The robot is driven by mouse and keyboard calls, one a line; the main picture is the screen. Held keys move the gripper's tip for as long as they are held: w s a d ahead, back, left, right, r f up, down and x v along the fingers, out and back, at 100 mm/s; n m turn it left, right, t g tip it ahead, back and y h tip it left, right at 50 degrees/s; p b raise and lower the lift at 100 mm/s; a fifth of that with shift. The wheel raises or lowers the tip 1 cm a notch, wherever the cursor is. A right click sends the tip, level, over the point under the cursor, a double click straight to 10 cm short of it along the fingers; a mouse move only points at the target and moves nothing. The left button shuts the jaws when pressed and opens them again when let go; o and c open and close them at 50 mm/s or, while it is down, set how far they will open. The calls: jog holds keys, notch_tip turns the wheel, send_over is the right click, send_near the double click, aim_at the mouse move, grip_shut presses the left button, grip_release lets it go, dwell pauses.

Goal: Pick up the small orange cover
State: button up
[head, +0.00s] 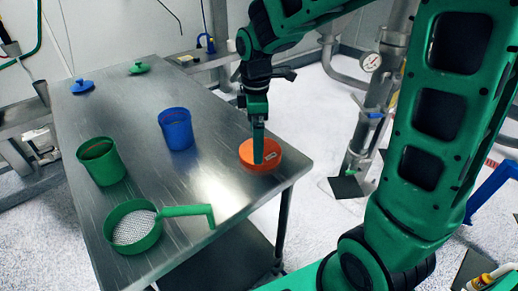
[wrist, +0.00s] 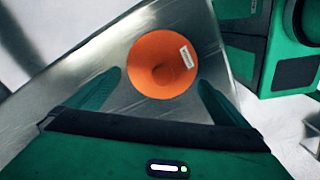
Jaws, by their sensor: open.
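The small orange cover (head: 260,157) is a round orange piece with a pale label, lying on the metal table near its right edge. In the wrist view the cover (wrist: 162,65) shows its round top with a dimple in the middle, just ahead of and between the fingers. My gripper (head: 258,150) points down over the cover in the head view. In the wrist view my gripper (wrist: 160,88) is open, with one green finger on each side and nothing held. I cannot tell whether the fingertips touch the cover.
On the table (head: 190,228) stand a green cup (head: 101,162), a blue cup (head: 176,129) and a green sifter (head: 132,228) with a handle. A blue lid (head: 82,86) and a green lid (head: 139,67) lie at the far end. The table's right edge is close to the cover.

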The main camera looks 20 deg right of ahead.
jog(key=shift+f, duration=1.7)
jog(key=c, duration=0.7)
jog(key=shift+c, duration=0.2)
jog(key=shift+r, duration=0.15)
